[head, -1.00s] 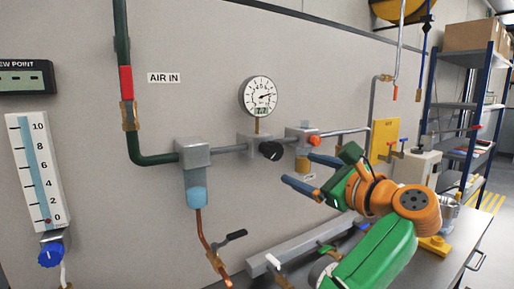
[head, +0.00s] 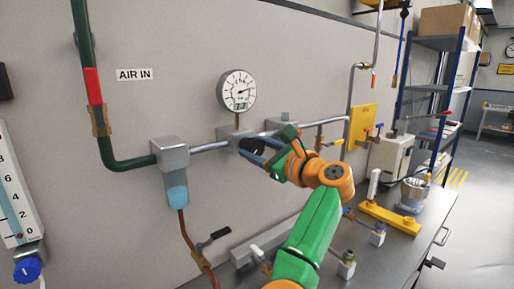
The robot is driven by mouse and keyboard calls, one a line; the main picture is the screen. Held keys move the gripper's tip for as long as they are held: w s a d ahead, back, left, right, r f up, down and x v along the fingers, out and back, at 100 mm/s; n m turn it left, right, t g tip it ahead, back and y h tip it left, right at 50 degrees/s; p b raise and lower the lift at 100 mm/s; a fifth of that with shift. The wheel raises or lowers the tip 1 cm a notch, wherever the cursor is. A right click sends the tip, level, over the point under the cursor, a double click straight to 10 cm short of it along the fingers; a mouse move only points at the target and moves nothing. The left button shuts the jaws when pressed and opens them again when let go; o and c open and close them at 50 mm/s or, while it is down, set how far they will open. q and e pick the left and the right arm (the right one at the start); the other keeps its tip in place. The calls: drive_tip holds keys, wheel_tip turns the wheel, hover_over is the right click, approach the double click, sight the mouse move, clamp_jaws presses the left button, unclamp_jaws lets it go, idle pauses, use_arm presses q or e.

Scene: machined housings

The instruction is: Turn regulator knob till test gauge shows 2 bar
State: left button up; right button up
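The round white gauge (head: 237,90) is on the wall pipe, with its needle pointing right and slightly up. A small greenish readout sits low on its face, too small to read surely. Below it is the grey regulator block (head: 229,135) with a black knob (head: 251,146) facing out to the right. My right gripper (head: 263,147), with blue fingers on an orange and green arm, is at the knob. Its fingers lie around or right against the knob and partly hide it. I cannot tell whether they grip it. My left gripper is not in view.
A grey filter with a blue bowl (head: 177,196) hangs left of the regulator. A black-handled valve (head: 213,238) is below. A flow tube with a blue knob (head: 28,270) is at far left. The bench (head: 405,255) holds a yellow fixture (head: 390,216) and small valves.

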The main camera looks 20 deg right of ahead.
clamp_jaws()
